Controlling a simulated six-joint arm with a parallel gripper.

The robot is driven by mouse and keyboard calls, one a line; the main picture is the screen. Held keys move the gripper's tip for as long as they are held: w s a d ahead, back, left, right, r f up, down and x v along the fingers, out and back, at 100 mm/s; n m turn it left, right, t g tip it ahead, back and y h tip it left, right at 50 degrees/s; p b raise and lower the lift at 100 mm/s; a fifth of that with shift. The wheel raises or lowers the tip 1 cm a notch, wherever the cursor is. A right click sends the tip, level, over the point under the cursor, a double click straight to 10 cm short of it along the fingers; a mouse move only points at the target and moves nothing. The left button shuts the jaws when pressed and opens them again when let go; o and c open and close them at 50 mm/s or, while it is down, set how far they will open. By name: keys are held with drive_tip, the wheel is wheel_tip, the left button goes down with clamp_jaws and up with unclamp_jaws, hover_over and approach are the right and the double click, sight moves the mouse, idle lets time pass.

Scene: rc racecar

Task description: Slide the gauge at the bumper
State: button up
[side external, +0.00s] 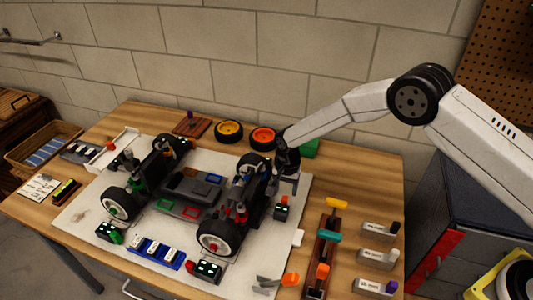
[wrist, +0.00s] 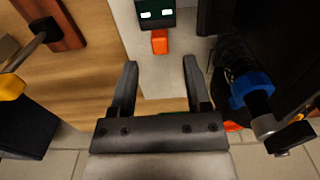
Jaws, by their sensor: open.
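The RC car chassis (side external: 185,195) stands on the white board (side external: 75,215), its near axle facing right. Several grey blocks with printed labels (side external: 376,228) lie at the right of the table; they look like gauges. None is between my fingers. My gripper (side external: 289,178) is low beside the car's right end. In the wrist view, my gripper (wrist: 160,65) is open and empty. A black box with white lights and an orange tab (wrist: 156,15) lies beyond the fingertips; it seems to be the black box (side external: 281,211) right of the car. The bumper is not clearly distinguishable.
A dark red rack (side external: 322,255) holds tools with coloured handles. Orange (side external: 262,138) and yellow (side external: 228,131) wheels stand behind the car. A blue tray (side external: 155,252) lies in front. In the wrist view, a blue-collared car part (wrist: 252,91) is close to the right finger.

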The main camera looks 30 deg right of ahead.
sight(285, 197)
drive_tip(key=shift+f, duration=2.65)
clamp_jaws()
